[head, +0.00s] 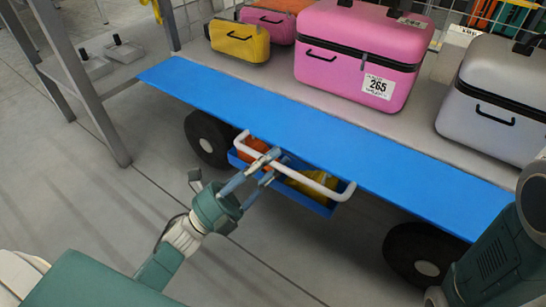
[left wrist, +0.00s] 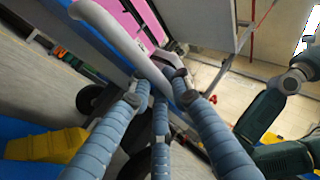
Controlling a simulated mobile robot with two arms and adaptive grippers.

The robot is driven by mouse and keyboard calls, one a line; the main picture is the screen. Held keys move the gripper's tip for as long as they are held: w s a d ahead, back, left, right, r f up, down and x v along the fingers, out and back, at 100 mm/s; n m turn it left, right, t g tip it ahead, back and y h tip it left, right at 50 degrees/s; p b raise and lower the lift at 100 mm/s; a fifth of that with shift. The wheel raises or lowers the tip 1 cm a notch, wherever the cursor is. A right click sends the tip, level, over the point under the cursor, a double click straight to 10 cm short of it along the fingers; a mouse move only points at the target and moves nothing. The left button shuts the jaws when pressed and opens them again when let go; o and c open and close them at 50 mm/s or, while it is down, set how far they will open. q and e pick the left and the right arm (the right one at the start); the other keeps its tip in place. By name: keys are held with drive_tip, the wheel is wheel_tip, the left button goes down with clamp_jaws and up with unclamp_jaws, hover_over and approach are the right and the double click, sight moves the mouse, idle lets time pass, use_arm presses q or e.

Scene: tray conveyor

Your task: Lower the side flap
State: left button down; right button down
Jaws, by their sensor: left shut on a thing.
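The side flap is a long blue panel (head: 330,125) along the near edge of the cart, lying about flat and level with the bed in the head view. A white bar handle (head: 325,190) runs beneath its outer edge. My left gripper (head: 266,163) is shut around the left part of this handle. In the left wrist view the pale handle (left wrist: 125,45) passes between the blue-grey fingers of my left gripper (left wrist: 170,90). The fingers hide part of the bar. My right gripper is out of view.
A blue bin (head: 318,207) with orange and yellow things sits under the flap between dark wheels (head: 208,138). Pink (head: 335,45), yellow (head: 238,40) and grey (head: 490,105) cases stand on the bed behind the flap. Floor in front is clear; a grey rack (head: 85,90) stands left.

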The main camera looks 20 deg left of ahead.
use_arm(q)
drive_tip(key=shift+s+f, duration=0.1)
drive_tip(key=shift+f, duration=0.1)
drive_tip(key=c, duration=1.6)
unclamp_jaws()
drive_tip(key=shift+a, duration=0.15)
drive_tip(key=shift+c, duration=0.2)
drive_tip(key=v, duration=1.2)
drive_tip(key=shift+s, duration=0.1)
